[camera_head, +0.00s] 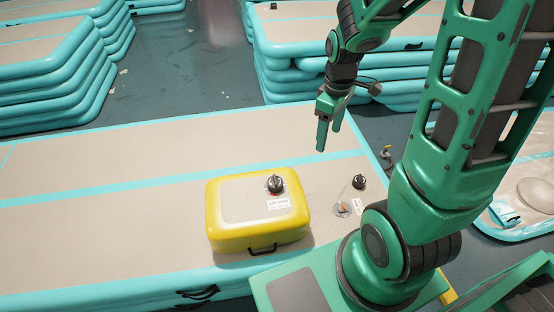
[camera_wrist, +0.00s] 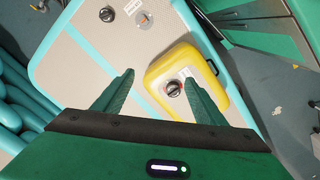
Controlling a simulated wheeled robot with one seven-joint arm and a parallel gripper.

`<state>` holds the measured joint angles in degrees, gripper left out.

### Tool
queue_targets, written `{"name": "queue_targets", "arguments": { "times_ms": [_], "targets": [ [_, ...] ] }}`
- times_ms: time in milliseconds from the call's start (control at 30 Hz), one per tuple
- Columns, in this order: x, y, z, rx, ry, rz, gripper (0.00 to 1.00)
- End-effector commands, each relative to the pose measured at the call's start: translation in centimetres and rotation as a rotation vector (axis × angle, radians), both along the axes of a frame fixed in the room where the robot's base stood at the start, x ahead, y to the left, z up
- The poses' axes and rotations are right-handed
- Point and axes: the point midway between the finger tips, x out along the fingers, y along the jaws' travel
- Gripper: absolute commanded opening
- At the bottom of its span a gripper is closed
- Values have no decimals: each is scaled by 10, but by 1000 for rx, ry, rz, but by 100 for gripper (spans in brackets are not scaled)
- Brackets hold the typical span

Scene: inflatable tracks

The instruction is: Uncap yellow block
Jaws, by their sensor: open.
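The yellow block (camera_head: 258,233) rests on a beige inflatable track with turquoise edges (camera_head: 120,235). Its top has a pale panel, a white label and a dark round cap (camera_head: 275,184) with a raised grip. A black handle is on its front side. My green gripper (camera_head: 329,136) hangs above the track, beyond and to the right of the block, apart from it, open and empty. In the wrist view the yellow block (camera_wrist: 206,65) and its cap (camera_wrist: 174,89) show at the right finger, which hides part of the block. My gripper's fingers (camera_wrist: 158,82) are spread there.
A dark cap (camera_head: 359,182) sits on the track to the block's right, near an open valve (camera_head: 342,209) with a white label. Stacked inflatable tracks (camera_head: 310,75) stand behind. The track is clear left of the block.

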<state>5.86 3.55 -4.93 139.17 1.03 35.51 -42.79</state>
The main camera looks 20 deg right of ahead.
Motion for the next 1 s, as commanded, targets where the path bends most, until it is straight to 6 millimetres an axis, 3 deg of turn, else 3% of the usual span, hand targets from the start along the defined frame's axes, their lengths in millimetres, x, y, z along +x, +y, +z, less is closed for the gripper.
{"name": "queue_targets", "arguments": {
  "times_ms": [200,400,600,833,1000],
  "targets": [
    [49,49,-69,46,-1,394,65],
    [74,92,-123,92,-25,673,65],
    [82,115,-150,118,-43,808,65],
    [83,120,-167,123,-46,830,65],
    [84,123,-192,123,-45,829,65]
  ]
}}
